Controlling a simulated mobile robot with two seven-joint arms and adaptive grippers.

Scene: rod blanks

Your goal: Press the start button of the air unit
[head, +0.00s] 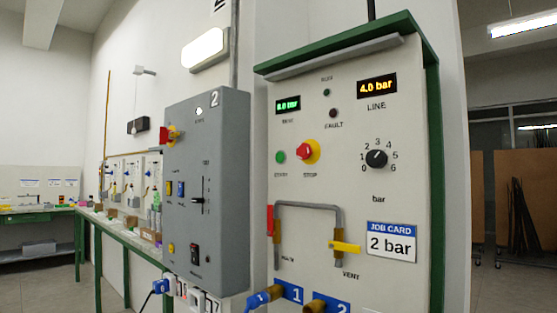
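The air unit (350,225) is a cream panel with a green top and side, filling the right middle of the head view. Its green start button (280,157) sits at the panel's left, under a green display. A red stop knob on a yellow disc (307,151) is just right of it. The line display (377,86) reads 4.0 bar. The black pressure knob (376,158) has a scale from 0 to 6. The job card (391,242) reads 2 bar. Neither of my grippers is in view.
A grey control box (207,190) marked 2 stands close left of the air unit. A grey pipe loop (308,207) and yellow vent handle (345,247) stick out of the panel. Blue-tagged hose fittings (264,297) project at its bottom. A green-legged bench (120,235) runs back at left.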

